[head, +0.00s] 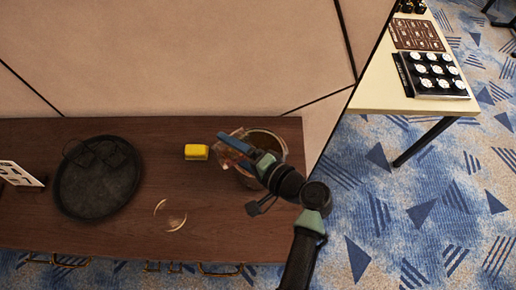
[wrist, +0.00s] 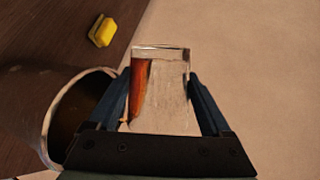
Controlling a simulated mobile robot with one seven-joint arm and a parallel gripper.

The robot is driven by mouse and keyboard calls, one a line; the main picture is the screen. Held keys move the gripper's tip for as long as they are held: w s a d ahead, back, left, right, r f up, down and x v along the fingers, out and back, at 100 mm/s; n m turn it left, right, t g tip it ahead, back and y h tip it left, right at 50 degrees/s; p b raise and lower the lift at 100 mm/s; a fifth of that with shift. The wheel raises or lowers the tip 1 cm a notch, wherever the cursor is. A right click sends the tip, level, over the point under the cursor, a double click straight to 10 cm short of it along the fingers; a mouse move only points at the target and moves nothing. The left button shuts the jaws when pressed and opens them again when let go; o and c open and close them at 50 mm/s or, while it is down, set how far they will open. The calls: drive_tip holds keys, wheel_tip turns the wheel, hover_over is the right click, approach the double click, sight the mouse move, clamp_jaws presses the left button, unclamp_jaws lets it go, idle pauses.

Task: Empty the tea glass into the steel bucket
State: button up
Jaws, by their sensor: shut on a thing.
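My gripper (head: 244,152) is shut on the tea glass (wrist: 160,92), whose clear walls show between the two blue fingers in the wrist view. Reddish-brown tea lies along the left side of the glass in that view, so the glass is tilted. The steel bucket (head: 276,143) stands on the brown table, and my gripper and the glass are over it in the head view. Its rim (wrist: 48,125) and dark inside show at the lower left of the wrist view. My gripper hides part of the bucket. I cannot tell whether tea is flowing out.
A yellow block (head: 196,152) lies left of the bucket. A round black tray (head: 75,205) is further left, near a white card stand (head: 18,175). Pale curved outlines (head: 170,215) show on the table front. A partition wall stands behind; another table (head: 385,95) is at right.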

drive_tip(key=shift+w+d+f+m+y+b, duration=0.1)
drive_tip(key=shift+d+f+m+y+b, duration=0.15)
drive_tip(key=shift+m+y+b, duration=0.2)
idle(0.5)
drive_tip(key=shift+r+m, duration=0.2)
drive_tip(key=shift+m, duration=0.25)
drive_tip(key=shift+y, duration=0.25)
